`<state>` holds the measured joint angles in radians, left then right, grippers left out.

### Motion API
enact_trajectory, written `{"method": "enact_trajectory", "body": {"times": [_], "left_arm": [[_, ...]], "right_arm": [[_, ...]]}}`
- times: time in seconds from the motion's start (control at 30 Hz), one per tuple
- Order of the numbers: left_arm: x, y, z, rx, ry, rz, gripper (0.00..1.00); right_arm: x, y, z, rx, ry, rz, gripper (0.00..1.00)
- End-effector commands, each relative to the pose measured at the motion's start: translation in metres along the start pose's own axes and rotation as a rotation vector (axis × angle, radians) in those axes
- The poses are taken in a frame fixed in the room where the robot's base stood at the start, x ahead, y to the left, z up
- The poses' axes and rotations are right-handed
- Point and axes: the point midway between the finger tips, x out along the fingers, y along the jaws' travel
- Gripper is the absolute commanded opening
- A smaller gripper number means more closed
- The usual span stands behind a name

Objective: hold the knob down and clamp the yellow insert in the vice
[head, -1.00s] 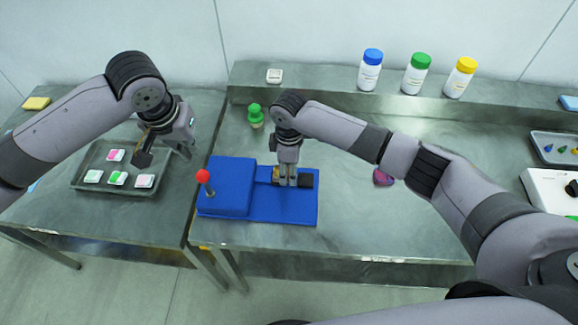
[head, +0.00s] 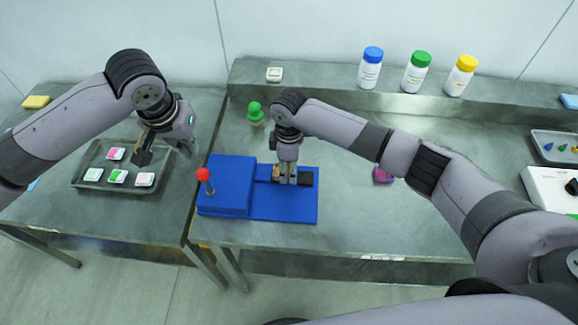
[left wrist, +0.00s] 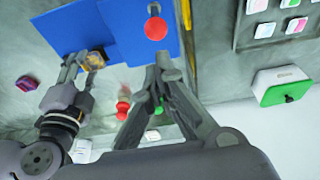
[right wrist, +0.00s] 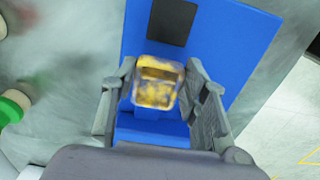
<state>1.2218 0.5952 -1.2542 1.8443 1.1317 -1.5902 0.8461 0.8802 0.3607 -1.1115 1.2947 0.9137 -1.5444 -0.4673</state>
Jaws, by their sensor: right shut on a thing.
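The blue vice (head: 228,186) stands on the right table near its left edge. Its red knob (head: 203,175) sits on a short rod at the left end; the knob also shows in the left wrist view (left wrist: 156,28). My right gripper (head: 287,181) points down over the vice and is shut on the yellow insert (right wrist: 158,82), which sits between its fingers at the vice. The fingers partly hide the insert in the head view. My left gripper (head: 145,154) is over the tray side, left of the knob and apart from it. Its fingertips meet with nothing between them.
A tray (head: 92,186) with several small coloured blocks lies on the left table. A green-topped item (head: 256,114) stands behind the vice. A purple piece (head: 382,175) lies right of it. Bottles (head: 417,75) stand on the rear shelf. A gap separates the tables.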

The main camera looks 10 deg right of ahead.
Motion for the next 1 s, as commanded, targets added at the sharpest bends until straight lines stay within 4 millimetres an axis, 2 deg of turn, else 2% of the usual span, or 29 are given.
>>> {"method": "enact_trajectory", "body": {"times": [0.27,0.6,1.0], "left_arm": [[0.003,0.000,0.001,0.000,-0.001,0.000,0.00],[0.020,0.000,0.005,0.000,-0.002,0.000,0.00],[0.022,0.000,0.006,0.000,0.000,0.000,0.00]], "right_arm": [[0.000,0.000,0.000,0.000,0.000,0.000,0.15],[0.000,0.000,0.000,0.000,0.000,0.000,0.15],[0.000,0.000,0.000,0.000,0.000,0.000,0.15]]}}
